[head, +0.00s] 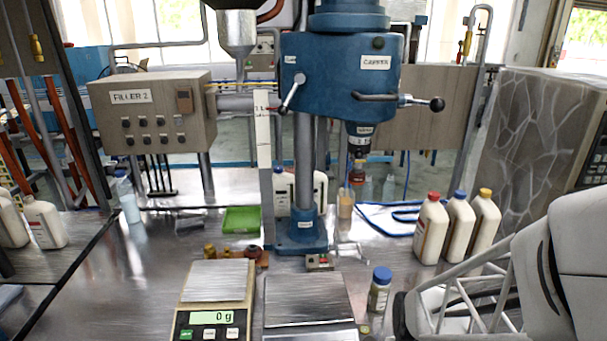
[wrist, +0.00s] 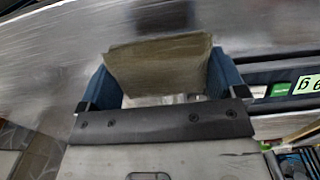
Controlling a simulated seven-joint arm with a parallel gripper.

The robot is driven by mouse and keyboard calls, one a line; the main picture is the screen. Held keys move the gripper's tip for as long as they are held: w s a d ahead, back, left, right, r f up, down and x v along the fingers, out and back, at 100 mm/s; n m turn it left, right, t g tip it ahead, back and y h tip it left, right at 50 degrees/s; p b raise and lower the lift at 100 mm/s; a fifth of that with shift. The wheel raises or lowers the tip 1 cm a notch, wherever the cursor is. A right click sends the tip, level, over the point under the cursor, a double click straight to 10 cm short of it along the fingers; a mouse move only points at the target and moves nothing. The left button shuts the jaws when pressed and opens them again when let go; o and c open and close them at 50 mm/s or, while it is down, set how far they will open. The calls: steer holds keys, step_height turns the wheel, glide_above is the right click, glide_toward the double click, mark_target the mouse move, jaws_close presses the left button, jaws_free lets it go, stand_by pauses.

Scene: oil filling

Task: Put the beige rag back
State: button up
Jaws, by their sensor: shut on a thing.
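The beige rag (wrist: 158,62) is in the wrist view, a folded-looking flat piece between the two blue fingers of my gripper (wrist: 161,82). The gripper is shut on it, with one finger at each side of the rag. A metal surface lies beyond it; whether the rag touches that surface I cannot tell. In the head view I cannot make out the rag. My white arm fills the lower right there, and the gripper's fingers are not clearly seen.
A scale (head: 215,296) reading 0 g stands at the front, beside a metal plate (head: 305,300). A blue-capped jar (head: 379,293) stands close to my arm. Several bottles (head: 458,225) stand at the right.

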steer(key=shift+f, duration=0.65)
steer(key=shift+f, duration=0.1)
steer(key=shift+f, duration=1.7)
steer(key=shift+f, duration=0.1)
steer(key=o, duration=0.5)
steer(key=shift+o, duration=0.2)
step_height(320, 180, up, 12)
steer(key=shift+r, duration=0.15)
